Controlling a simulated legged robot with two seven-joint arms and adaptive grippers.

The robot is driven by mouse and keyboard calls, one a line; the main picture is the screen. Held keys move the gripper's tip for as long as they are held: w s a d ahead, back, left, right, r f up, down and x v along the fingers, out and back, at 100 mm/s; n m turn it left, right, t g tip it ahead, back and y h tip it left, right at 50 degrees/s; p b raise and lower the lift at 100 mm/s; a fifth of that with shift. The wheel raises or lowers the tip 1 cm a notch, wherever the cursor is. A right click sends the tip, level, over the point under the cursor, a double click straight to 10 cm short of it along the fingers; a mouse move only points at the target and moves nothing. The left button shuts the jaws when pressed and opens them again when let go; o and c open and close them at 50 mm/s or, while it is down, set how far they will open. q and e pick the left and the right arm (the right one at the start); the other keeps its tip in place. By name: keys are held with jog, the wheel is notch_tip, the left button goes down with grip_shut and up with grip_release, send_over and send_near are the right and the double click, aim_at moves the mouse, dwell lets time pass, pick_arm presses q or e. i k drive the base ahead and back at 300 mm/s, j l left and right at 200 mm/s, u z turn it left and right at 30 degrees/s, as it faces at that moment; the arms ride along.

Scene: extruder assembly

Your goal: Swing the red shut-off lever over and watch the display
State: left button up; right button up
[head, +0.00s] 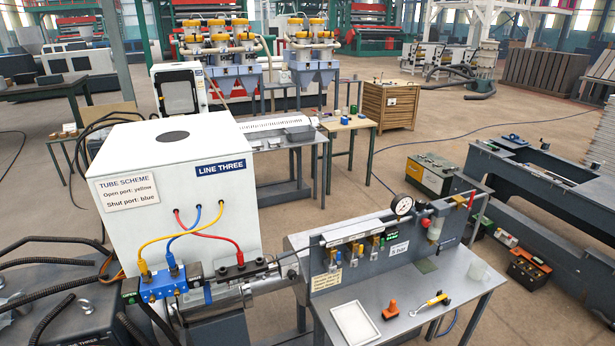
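A small red lever (471,200) stands upright at the right end of the grey panel (345,266) on the metal bench. A round white dial gauge (402,204) stands on the panel's top edge, left of the red lever. A red fitting (426,222) and a pale cylinder (435,229) are between gauge and lever. Neither of my grippers shows in the head view.
A white LINE THREE cabinet (170,200) with coloured tubes stands left. Open floor lies behind the bench.

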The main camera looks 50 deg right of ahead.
aim_at(468, 208)
jog(key=z, duration=1.1)
